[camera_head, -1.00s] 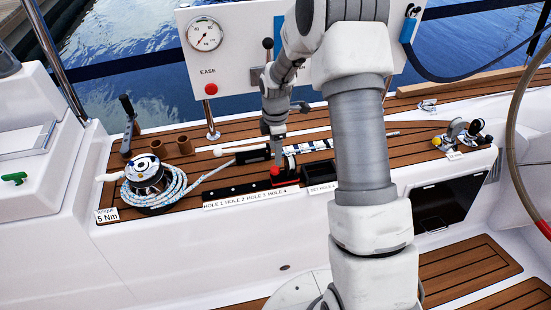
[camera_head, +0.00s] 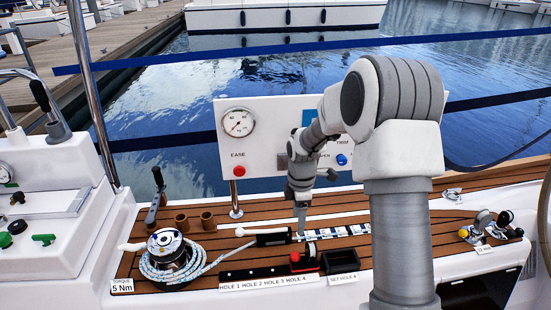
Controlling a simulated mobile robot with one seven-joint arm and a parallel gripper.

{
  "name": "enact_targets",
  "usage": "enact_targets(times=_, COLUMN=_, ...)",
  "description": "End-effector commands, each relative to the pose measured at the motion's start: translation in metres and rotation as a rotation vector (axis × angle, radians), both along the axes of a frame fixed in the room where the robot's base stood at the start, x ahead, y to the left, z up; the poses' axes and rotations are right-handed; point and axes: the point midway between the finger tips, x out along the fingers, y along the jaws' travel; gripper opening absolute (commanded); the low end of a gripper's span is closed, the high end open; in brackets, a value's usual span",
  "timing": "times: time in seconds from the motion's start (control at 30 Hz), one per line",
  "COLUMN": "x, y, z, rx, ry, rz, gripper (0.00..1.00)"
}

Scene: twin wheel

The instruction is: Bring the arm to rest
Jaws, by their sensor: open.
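My gripper (camera_head: 301,228) points down over the wooden deck ledge, above the right end of the black hole strip. Its fingers are small and partly blend with the background. They are open, and I see nothing held between them. A red-and-black block (camera_head: 304,263) sits on the strip just below the fingertips; they appear apart from it. My arm comes in from the lower right and bends at a high elbow, covering the right part of the white panel (camera_head: 262,158).
A winch (camera_head: 166,243) wrapped in rope stands at left, by an upright black handle (camera_head: 158,180). The panel carries a gauge (camera_head: 238,122), a red button (camera_head: 239,171) and a blue button (camera_head: 342,160). A striped bar (camera_head: 337,231) lies behind the strip. Metal fittings (camera_head: 480,226) are at right.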

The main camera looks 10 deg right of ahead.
Motion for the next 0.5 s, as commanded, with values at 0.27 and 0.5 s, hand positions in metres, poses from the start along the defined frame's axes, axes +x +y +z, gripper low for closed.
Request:
enact_targets(times=0.27, x=-0.013, y=-0.001, z=0.044, rx=-0.013, ry=-0.049, rz=-0.129, gripper=0.68)
enact_targets(times=0.5, x=-0.049, y=-0.002, z=0.112, rx=-0.013, ry=-0.135, rz=-0.387, gripper=0.68)
